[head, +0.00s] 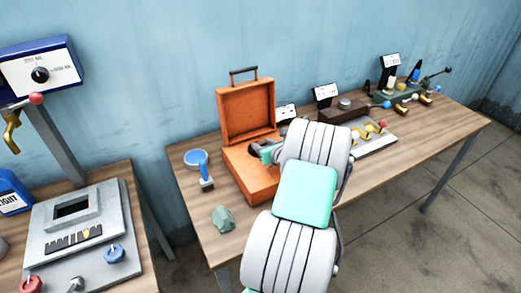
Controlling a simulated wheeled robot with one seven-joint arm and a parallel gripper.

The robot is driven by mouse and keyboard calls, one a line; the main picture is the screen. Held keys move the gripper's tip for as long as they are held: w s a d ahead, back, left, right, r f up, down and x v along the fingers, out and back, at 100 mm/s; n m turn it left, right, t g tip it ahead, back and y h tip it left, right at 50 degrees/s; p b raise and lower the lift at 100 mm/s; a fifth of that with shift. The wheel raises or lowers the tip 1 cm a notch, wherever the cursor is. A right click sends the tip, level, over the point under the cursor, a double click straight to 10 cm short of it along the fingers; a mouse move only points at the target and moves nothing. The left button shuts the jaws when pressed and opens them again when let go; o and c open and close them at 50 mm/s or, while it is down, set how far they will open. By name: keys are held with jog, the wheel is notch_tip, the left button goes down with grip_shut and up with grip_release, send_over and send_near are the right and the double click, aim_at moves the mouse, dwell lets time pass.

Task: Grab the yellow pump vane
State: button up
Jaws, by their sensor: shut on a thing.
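My gripper (258,148) shows only in part as a dark shape over the open orange case (247,178), at its right side. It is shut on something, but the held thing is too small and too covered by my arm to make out. I cannot pick out the yellow pump vane with certainty. Small yellow parts (370,128) lie on a pale plate (378,146) to the right of my arm. My white and mint arm hides the middle of the table and part of the case.
The wooden table (455,122) also bears a blue-handled tool (205,172), a blue-rimmed dish (194,158), a grey-green lump (223,218) and a rig (410,93) at the far right. The case's raised lid (246,110) stands behind my gripper. A second bench (125,175) is at left.

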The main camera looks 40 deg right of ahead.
grip_shut()
jog(key=shift+r, duration=0.15)
